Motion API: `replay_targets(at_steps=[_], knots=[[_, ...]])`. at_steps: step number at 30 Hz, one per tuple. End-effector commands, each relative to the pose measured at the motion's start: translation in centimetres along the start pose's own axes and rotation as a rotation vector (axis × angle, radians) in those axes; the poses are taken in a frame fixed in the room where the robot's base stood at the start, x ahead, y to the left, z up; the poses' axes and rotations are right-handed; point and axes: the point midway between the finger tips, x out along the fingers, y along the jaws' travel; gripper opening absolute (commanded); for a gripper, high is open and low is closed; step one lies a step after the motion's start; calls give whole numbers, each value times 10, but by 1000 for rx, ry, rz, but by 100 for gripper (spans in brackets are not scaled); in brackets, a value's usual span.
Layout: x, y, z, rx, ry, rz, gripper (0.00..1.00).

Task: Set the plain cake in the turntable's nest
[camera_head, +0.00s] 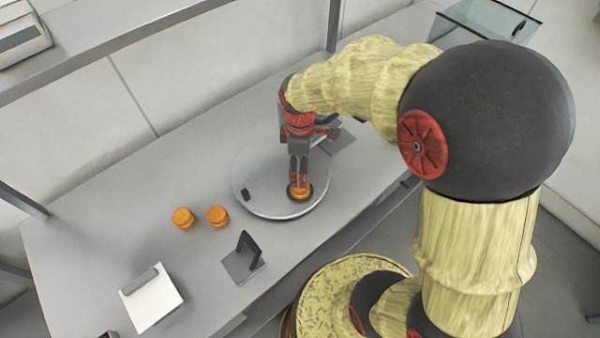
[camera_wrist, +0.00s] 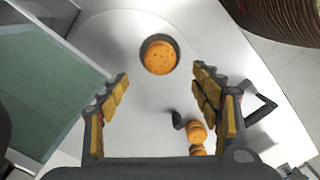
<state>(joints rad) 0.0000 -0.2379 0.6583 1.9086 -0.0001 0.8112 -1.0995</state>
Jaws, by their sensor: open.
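An orange-brown round cake (camera_head: 298,192) sits in the dark-rimmed nest of the white turntable (camera_head: 262,201). In the wrist view the cake (camera_wrist: 158,56) lies inside the dark ring, its top bare and speckled, with the turntable (camera_wrist: 135,110) around it. My gripper (camera_head: 299,178) is above the cake in the head view. In the wrist view my gripper (camera_wrist: 160,80) is open, its fingers wide apart and nothing between them. The cake is clear of both fingers there. Part of the nest is hidden by the cake.
Two orange cakes (camera_head: 182,218) (camera_head: 218,215) stand on the table left of the turntable. A small dark peg (camera_head: 245,195) stands on the turntable. A black upright bracket (camera_head: 247,250) and a white board (camera_head: 152,300) are at the front. A glass box (camera_head: 487,20) is at top right.

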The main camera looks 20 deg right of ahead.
Motion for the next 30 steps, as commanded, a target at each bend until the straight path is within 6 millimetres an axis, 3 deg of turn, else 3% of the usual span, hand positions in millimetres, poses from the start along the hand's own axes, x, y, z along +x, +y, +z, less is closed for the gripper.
replay_targets(at_steps=[5,8,11,15,18,24,30], knots=[[-16,-1,0,19,5,9,64],[-40,-5,3,94,25,43,64],[-82,-18,9,253,72,106,64],[-146,-54,28,558,186,199,64],[-176,-81,41,756,275,240,64],[-201,-117,59,1013,408,269,64],[-205,-125,64,1080,441,269,64]])
